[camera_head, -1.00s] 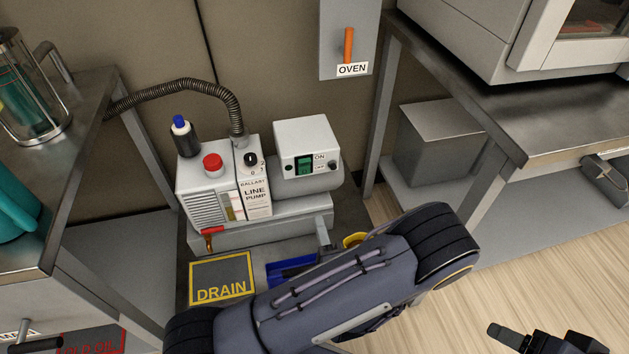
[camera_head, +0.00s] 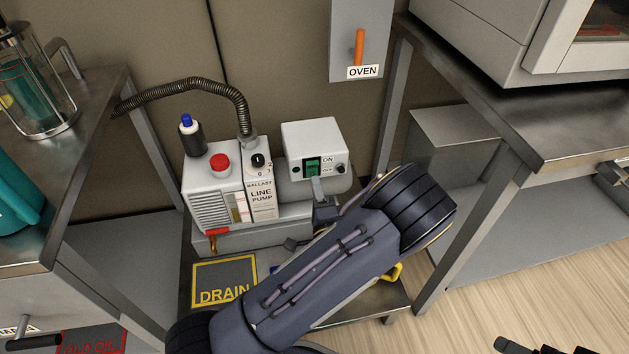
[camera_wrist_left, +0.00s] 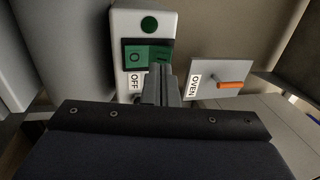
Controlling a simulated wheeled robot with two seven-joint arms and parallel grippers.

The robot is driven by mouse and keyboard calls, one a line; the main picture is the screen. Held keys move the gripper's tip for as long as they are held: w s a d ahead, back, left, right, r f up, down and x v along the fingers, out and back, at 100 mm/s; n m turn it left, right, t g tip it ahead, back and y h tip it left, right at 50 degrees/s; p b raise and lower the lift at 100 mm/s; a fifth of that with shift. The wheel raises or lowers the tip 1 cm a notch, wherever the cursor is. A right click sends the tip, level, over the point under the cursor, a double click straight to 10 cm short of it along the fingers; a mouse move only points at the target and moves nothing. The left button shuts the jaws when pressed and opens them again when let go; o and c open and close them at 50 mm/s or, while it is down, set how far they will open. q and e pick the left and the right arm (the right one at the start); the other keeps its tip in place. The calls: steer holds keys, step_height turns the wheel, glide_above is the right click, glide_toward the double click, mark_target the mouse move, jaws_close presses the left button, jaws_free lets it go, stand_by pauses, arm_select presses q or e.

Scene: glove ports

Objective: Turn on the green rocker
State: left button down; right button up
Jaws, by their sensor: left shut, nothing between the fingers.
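The green rocker (camera_head: 312,165) sits on the front of a white box on the line pump, with ON and OFF labels beside it. In the left wrist view the rocker (camera_wrist_left: 137,56) shows its O half at left; the fingers partly cover the half at right. My left gripper (camera_head: 317,181) is shut and empty, its tips at the rocker's lower edge in the head view. The fingers (camera_wrist_left: 165,80) also show in the wrist view; whether they touch the rocker I cannot tell. My right gripper (camera_head: 530,348) shows only in part at the bottom edge.
The line pump (camera_head: 225,195) has a red button (camera_head: 220,163) and a ribbed hose (camera_head: 205,85). An orange OVEN lever (camera_head: 359,47) is on the wall panel behind. Steel benches stand left and right. My left forearm covers the area in front of the pump.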

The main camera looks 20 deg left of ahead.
mark_target(312, 169)
arm_select(q)
steer(key=shift+x, duration=1.3)
arm_select(e)
steer(key=shift+f, duration=0.35)
